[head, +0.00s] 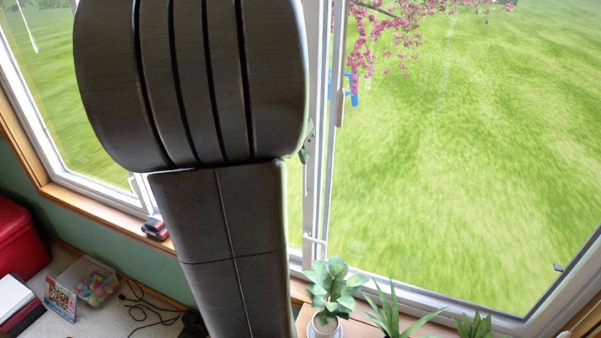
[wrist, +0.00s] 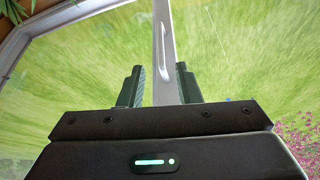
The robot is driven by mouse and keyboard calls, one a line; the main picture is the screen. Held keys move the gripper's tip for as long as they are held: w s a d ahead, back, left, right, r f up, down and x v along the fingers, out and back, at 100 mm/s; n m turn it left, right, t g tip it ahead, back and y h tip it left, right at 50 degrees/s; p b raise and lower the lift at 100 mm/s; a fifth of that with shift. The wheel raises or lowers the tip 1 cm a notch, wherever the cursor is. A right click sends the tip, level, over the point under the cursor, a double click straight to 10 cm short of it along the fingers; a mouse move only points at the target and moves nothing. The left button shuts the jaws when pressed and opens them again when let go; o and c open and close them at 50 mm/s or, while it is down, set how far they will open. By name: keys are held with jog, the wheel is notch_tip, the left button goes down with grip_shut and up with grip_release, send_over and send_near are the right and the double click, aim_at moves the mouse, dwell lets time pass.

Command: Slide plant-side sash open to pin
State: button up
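In the head view the sash has a white upright stile (head: 325,150) with a pale pull handle (head: 340,107) on it. The plant-side glass is to its right, above the potted plants. My gripper (head: 306,142) is mostly hidden behind my arm, with only a bit showing beside the stile. In the wrist view my gripper (wrist: 161,88) has its fingers apart, one on each side of the white stile (wrist: 163,45). A gap shows at the left finger; I cannot tell whether the right finger touches. The handle (wrist: 180,75) is close to the right finger. I cannot make out the pin for certain.
A leafy potted plant (head: 330,290) and a spiky plant (head: 392,312) stand on the sill below the window. A red case (head: 18,238) and a bin (head: 88,280) are at lower left.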

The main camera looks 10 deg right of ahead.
aim_at(304, 193)
jog(key=x, duration=1.1)
jog(key=shift+a, duration=0.15)
grip_shut()
